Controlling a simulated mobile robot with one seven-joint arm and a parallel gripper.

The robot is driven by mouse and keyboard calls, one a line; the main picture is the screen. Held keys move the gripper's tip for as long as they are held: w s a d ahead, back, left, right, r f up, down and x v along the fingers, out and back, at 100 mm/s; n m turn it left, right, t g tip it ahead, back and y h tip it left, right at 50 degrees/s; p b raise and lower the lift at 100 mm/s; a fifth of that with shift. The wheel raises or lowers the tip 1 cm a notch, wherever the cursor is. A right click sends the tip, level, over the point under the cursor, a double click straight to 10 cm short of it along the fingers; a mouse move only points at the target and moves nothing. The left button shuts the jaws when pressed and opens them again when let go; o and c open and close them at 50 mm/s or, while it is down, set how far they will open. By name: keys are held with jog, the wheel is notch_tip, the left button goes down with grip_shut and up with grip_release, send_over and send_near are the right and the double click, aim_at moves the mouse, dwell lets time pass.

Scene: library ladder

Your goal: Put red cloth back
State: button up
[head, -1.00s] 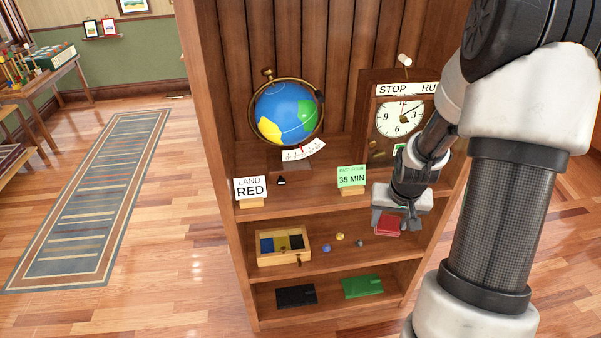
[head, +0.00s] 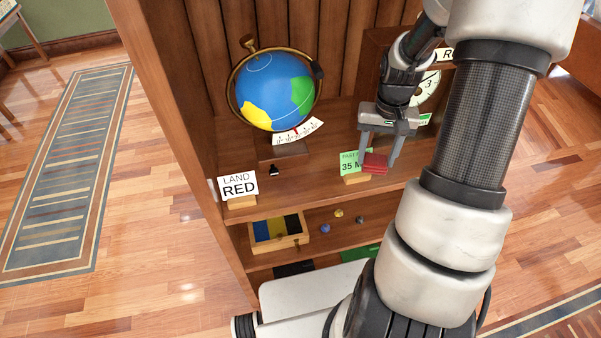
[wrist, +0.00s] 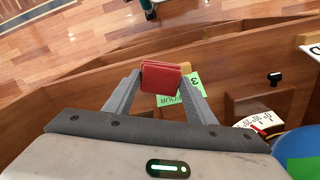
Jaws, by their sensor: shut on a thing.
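My gripper (head: 380,160) is shut on the red cloth (head: 374,163), a small folded red block. In the wrist view the red cloth (wrist: 161,78) sits between the two fingertips and covers part of the green card (wrist: 181,92).
A globe (head: 274,92) and a LAND RED card (head: 238,187) stand on the upper shelf, left of my gripper. A clock (head: 428,90) is behind, partly hidden by my arm. The shelf below holds a divided box (head: 278,233) and several small balls.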

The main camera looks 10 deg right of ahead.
jog(key=w+a+f, duration=0.1)
jog(key=a, duration=0.5)
jog(key=w+a+p, duration=0.1)
jog(key=a, duration=0.4)
jog(key=w+a+f, duration=0.1)
jog(key=a, duration=0.5)
jog(key=shift+w+a+f, duration=0.15)
jog(key=shift+a+f, duration=0.15)
notch_tip(320, 180, down, 4)
jog(key=shift+r+p, duration=0.1)
jog(key=shift+p, duration=0.2)
jog(key=shift+w+a+f, duration=0.1)
jog(key=shift+a+f, duration=0.15)
jog(key=shift+a, duration=0.15)
jog(key=shift+f, duration=0.15)
jog(key=o, duration=0.9)
jog(key=shift+o, duration=0.2)
